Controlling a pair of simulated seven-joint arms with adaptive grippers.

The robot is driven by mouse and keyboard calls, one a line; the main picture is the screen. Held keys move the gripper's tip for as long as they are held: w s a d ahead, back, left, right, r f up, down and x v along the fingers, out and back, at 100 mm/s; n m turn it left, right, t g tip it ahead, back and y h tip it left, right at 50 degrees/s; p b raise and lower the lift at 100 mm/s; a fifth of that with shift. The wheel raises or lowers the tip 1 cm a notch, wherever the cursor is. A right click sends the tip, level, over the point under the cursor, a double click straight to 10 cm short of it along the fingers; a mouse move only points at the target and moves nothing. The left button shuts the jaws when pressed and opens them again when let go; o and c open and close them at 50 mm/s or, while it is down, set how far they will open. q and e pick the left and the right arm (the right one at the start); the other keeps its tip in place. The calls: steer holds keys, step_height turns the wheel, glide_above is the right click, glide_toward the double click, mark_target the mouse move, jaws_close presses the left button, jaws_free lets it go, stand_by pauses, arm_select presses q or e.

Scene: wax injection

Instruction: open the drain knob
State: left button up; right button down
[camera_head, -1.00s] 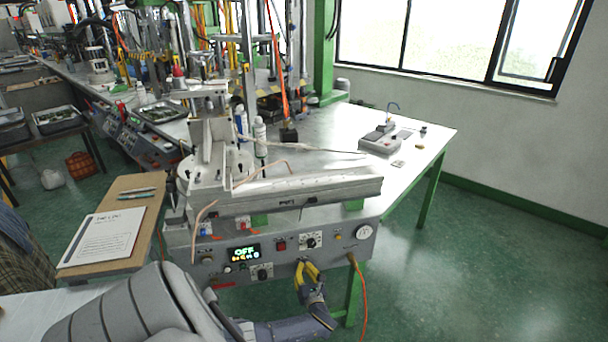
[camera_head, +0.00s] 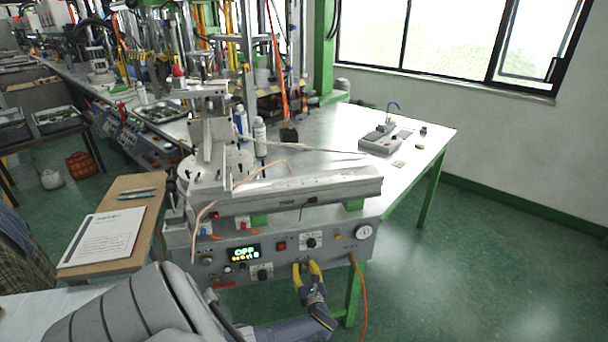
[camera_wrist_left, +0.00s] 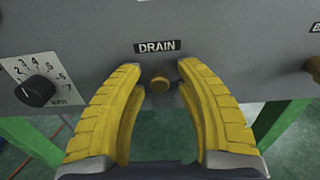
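The drain knob (camera_wrist_left: 160,82) is a small brass-coloured round knob under a black "DRAIN" label (camera_wrist_left: 158,46) on the grey front panel, in the left wrist view. My left gripper (camera_wrist_left: 159,68) has two yellow fingers, open, one on each side of the knob. A gap shows between the knob and each finger, and nothing is held. In the head view, my left gripper (camera_head: 305,266) is at the lower edge of the machine's control panel (camera_head: 224,266); I cannot make out the knob there. My right gripper is not in view.
A black dial (camera_wrist_left: 36,91) with numbers is left of the knob, and another brass-coloured part (camera_wrist_left: 313,66) is at the right. An orange hose (camera_head: 361,290) hangs from the panel right of my gripper. A clipboard (camera_head: 104,237) lies on the left.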

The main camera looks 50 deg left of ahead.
arm_select(q)
steer(key=shift+o, duration=0.4)
steer(key=shift+d, duration=0.1)
steer(key=v, duration=1.1)
steer(key=shift+s+d, duration=0.25)
steer(key=shift+d, duration=0.1)
